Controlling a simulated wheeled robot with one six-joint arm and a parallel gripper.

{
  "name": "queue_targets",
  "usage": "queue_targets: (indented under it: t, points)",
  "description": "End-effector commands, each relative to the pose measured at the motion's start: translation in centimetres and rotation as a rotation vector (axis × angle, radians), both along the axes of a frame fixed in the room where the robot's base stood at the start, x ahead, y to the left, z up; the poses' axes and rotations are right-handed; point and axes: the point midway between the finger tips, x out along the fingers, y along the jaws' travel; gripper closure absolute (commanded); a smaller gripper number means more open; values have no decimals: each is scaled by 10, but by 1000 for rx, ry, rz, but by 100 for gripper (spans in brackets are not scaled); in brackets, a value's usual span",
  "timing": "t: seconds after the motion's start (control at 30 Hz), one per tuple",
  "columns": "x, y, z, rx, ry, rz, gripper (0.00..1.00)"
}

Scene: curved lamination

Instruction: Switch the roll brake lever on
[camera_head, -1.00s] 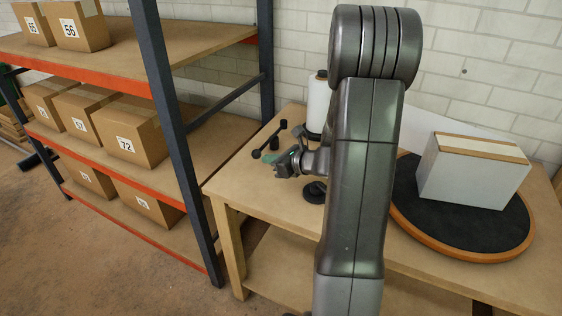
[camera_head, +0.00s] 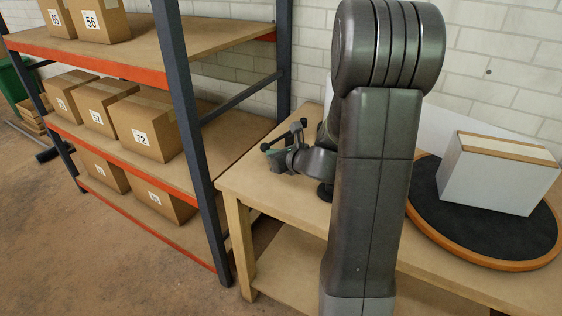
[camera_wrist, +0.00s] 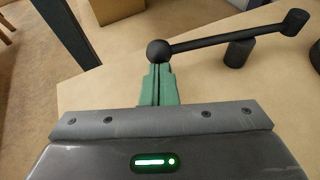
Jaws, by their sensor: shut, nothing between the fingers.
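A short black post (camera_wrist: 239,53) stands beside the rod. My gripper (camera_wrist: 159,72) is shut and empty, its green fingers pressed together with their tips right at the near ball. I cannot tell whether they touch it. In the head view my gripper (camera_head: 271,158) is beside the lever's near end.
A grey box (camera_head: 490,180) stands on a round black turntable (camera_head: 465,222) at the right of the wooden table (camera_head: 262,195). A shelf rack (camera_head: 185,120) with several cartons stands at left. The table's front left corner is bare.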

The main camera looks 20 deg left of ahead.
Motion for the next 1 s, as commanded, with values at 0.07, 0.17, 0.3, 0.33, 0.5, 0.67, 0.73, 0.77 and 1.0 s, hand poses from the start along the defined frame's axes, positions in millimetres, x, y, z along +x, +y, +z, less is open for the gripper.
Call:
queue_targets:
  t: [0.07,0.17,0.3,0.33,0.5,0.67,0.73,0.77,1.0]
  points:
    - [-2,9,-7,1,-3,-52,100]
    - [-2,18,-6,2,-1,-123,100]
    - [0,30,-4,1,-2,-194,100]
    - [1,33,-3,1,-3,-191,100]
    - [4,45,-1,1,-1,-190,100]
    - [7,54,0,0,-1,-191,100]
    - [8,56,0,0,0,-191,100]
    - [8,57,-1,0,0,-190,100]
    - [10,61,0,1,-1,-190,100]
